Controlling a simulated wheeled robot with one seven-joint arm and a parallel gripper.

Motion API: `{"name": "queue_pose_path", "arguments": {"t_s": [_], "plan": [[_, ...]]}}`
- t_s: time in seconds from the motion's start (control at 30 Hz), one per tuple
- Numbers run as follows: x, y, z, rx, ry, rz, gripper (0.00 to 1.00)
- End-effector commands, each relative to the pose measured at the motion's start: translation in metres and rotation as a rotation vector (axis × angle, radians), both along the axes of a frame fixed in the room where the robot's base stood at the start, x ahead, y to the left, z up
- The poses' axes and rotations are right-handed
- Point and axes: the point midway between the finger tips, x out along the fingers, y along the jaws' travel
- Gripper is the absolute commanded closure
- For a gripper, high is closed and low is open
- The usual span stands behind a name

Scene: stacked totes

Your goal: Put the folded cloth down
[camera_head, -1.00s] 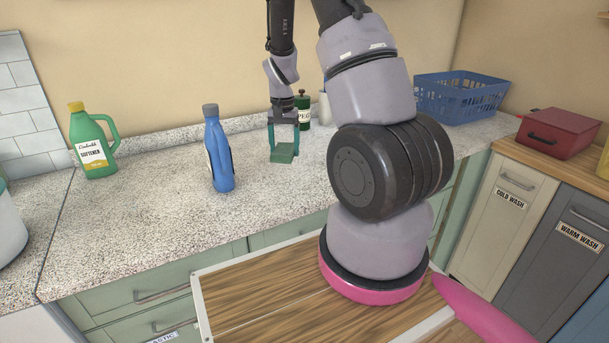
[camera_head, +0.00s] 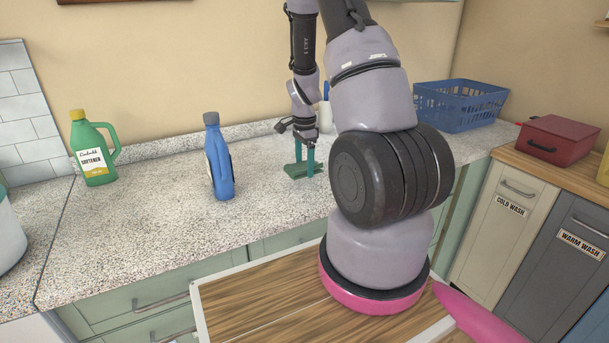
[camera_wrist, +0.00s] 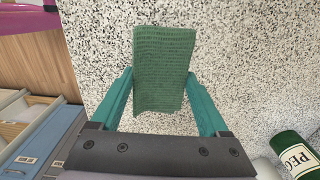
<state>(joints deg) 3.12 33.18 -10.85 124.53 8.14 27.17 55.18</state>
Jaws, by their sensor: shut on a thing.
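The folded cloth (camera_wrist: 163,68) is a green, ribbed rectangle between the two teal fingers of my gripper (camera_wrist: 160,85) in the wrist view. My gripper is shut on it from both sides. In the head view, the cloth (camera_head: 298,171) is at or just over the speckled counter (camera_head: 262,205), below my gripper (camera_head: 304,160). I cannot tell whether it touches the counter. Part of the counter behind my arm is hidden.
A blue bottle (camera_head: 219,160) and a green softener jug (camera_head: 92,150) stand to the left. A blue basket (camera_head: 460,105) and red box (camera_head: 557,139) are at right. Counter between bottle and cloth is clear.

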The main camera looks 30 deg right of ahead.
Motion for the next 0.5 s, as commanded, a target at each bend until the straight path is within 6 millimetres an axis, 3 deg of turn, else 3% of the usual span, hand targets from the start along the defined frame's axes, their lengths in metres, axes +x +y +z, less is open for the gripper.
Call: {"name": "queue_pose_path", "arguments": {"t_s": [0.27, 0.5], "plan": [[-0.001, -0.001, -0.035, 0.001, 0.002, -0.002, 1.0], [0.0, 0.0, -0.036, 0.0, 0.0, 0.0, 1.0]]}}
